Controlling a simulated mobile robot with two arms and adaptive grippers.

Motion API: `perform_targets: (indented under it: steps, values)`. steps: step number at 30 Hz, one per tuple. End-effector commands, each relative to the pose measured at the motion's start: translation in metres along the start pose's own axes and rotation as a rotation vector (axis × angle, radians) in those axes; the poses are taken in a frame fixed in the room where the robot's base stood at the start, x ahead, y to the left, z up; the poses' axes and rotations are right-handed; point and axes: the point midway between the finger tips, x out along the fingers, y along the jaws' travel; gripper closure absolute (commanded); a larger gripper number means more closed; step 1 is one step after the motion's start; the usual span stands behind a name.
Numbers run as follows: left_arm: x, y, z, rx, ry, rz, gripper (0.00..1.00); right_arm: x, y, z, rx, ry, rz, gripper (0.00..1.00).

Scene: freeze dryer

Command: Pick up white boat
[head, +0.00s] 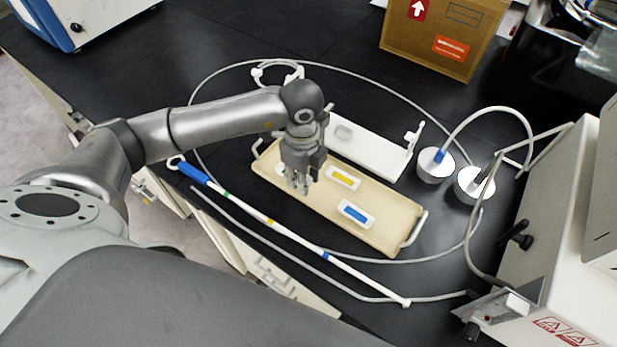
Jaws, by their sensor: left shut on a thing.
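A beige tray (378,236) with metal handles lies on the black bench. Three small white boats are at it. One boat (343,177) has a yellow filling and one boat (356,214) has a blue filling; both lie on the tray. The white boat (281,169) at the tray's left end is mostly hidden behind my left gripper (299,187). The gripper points down over that end and is shut on this boat. I cannot tell whether the boat is lifted off the tray. My right gripper is not in view.
A white rack (368,148) stands behind the tray. A white rod (300,240) with a blue end lies in front. Two round white parts (436,165) with hoses are to the right. A cardboard box (440,38) stands behind, and a white machine (560,240) at the right.

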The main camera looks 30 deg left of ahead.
Motion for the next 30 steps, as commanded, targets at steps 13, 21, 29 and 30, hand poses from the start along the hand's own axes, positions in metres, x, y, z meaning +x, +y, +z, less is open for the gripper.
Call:
perform_targets:
  steps: [13, 21, 29, 30]
  values:
    - [-0.047, 0.075, -0.011, 0.002, 0.0, -0.002, 0.95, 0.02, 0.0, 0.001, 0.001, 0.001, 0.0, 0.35]
    - [-0.06, 0.102, -0.015, 0.001, -0.001, 0.0, 0.95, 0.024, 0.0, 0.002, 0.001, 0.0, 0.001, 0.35]
    - [-0.064, 0.109, -0.016, -0.001, -0.001, 0.0, 0.95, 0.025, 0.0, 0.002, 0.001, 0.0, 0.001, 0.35]
    - [-0.064, 0.109, -0.016, -0.001, -0.001, 0.0, 0.95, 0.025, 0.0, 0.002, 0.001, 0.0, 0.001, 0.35]
